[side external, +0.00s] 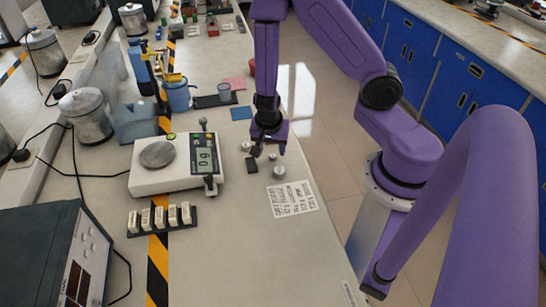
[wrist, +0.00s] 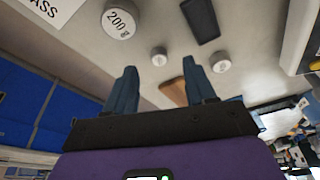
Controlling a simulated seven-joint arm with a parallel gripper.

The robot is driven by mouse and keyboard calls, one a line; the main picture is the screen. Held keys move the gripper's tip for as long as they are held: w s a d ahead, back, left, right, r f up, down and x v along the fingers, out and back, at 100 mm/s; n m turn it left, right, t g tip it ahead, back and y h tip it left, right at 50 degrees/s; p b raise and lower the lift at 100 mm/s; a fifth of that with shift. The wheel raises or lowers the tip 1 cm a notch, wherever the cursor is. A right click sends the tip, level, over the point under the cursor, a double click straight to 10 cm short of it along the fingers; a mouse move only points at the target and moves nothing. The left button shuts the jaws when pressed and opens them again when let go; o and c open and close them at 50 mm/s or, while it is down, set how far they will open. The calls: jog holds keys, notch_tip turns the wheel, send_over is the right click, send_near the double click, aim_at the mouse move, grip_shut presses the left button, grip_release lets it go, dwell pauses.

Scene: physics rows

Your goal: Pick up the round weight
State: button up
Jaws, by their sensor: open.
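Several round grey metal weights stand on the bench near my gripper (side external: 268,142). The largest (side external: 279,172) is nearest the printed sheet and reads "200 g" in the wrist view (wrist: 119,24). A small weight (wrist: 159,57) shows between my fingertips in the wrist view, and another weight (wrist: 221,63) lies to its right. Which one the task means cannot be told. My gripper is open and empty, pointing down above the bench; its two fingers also show in the wrist view (wrist: 160,66).
A dark block (side external: 252,165) lies beside the weights, and a printed sheet (side external: 292,198) lies in front. A scale (side external: 150,180) with a round pan stands left. A brown block (wrist: 173,92) shows between the fingers. A dark rack (side external: 163,219) holds several pale pieces.

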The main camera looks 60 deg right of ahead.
aim_at(273, 156)
jog(key=shift+x, duration=1.9)
jog(key=shift+d, duration=0.1)
grip_shut()
